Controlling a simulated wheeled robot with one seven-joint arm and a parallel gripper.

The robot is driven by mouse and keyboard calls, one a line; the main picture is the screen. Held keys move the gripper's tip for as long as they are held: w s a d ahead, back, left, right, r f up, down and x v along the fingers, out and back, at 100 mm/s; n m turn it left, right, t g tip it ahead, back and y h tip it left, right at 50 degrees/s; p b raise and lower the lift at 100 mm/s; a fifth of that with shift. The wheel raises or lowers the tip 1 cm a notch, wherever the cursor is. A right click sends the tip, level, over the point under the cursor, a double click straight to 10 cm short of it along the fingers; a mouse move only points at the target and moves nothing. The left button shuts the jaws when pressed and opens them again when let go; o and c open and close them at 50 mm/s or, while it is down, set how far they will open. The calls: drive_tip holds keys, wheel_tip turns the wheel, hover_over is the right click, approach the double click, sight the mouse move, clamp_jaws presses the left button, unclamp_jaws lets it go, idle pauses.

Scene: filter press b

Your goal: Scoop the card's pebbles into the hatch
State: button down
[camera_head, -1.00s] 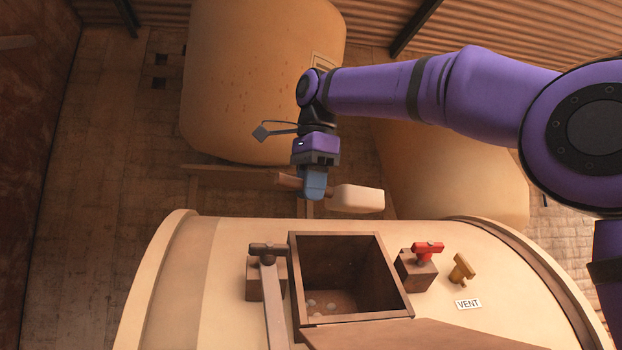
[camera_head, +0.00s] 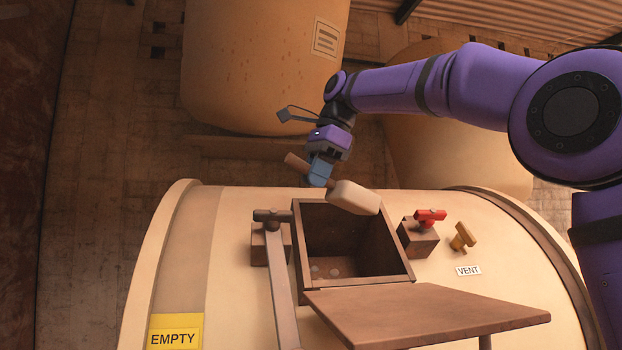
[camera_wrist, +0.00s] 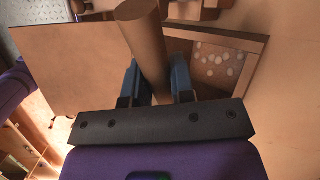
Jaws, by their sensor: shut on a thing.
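My gripper (camera_head: 321,176) is shut on the brown handle of a scoop (camera_head: 353,197). The scoop's pale block-shaped head hangs down to the right, above the hatch's back rim; its inside is hidden. In the wrist view the round handle (camera_wrist: 146,45) stands between the fingers. The open hatch (camera_head: 350,283) is a brown square box on the pale drum. I cannot make out a card.
The hatch lid (camera_head: 430,315) lies open in front, to the right. A long bar (camera_head: 281,285) runs along the hatch's left side. A yellow EMPTY sign (camera_head: 174,332) is at lower left.

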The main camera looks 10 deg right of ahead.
drive_tip(key=y, duration=0.1)
drive_tip(key=w+d+r+y, duration=0.1)
drive_tip(key=shift+d+r+g+y, duration=0.25)
drive_tip(key=shift+r+g+y, duration=0.05)
drive_tip(key=shift+y, duration=0.1)
drive_tip(key=d+y, duration=0.1)
drive_tip(key=w+d+r+y, duration=0.1)
drive_tip(key=y, duration=0.1)
drive_tip(key=shift+d+r+m+g, duration=0.1)
drive_tip(key=shift+d+m+g, duration=0.1)
drive_tip(key=shift+m+g, duration=0.15)
drive_tip(key=shift+s+a, duration=0.1)
drive_tip(key=shift+r, duration=0.1)
drive_tip(key=s+r, duration=0.7)
drive_tip(key=r, duration=0.2)
drive_tip(key=shift+s+r, duration=0.2)
drive_tip(key=shift+r, duration=0.05)
idle(0.6)
